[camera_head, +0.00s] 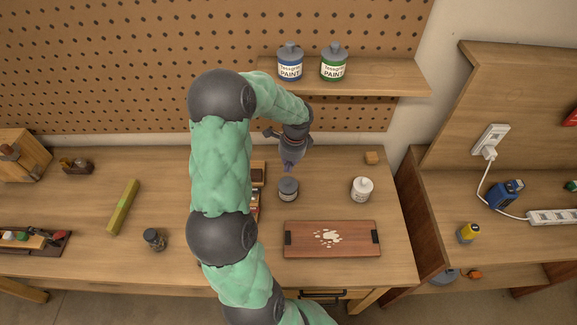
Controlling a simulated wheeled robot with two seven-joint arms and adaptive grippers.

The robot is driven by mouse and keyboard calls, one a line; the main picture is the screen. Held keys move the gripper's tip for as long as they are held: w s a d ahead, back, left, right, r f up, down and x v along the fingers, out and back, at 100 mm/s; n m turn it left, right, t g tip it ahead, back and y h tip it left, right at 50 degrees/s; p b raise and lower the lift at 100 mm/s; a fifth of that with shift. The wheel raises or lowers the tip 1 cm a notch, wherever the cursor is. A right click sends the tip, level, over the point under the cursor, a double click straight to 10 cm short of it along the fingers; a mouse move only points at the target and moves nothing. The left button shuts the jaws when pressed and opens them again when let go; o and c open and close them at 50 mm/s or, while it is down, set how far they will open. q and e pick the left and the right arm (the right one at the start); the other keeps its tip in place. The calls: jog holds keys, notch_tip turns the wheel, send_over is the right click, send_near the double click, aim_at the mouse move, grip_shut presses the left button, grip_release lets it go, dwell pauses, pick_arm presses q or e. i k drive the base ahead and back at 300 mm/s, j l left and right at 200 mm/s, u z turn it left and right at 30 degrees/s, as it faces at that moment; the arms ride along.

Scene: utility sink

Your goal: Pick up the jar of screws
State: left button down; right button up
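A small dark jar (154,239) with dark contents stands on the workbench at the left front and looks most like the jar of screws, though its contents are too small to make out. My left gripper (289,166) points down over the back middle of the bench, far to the right of that jar. It is just behind and above a grey lidded container (288,189). Its fingertips are small and partly blurred together, so I cannot tell whether they are open. My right gripper is out of view.
A green-yellow bar (123,207) lies behind the dark jar. Paint cans stand on the shelf (380,84). My arm hides part of the bench's middle.

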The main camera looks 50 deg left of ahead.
aim_at(160, 243)
jog(key=k, duration=1)
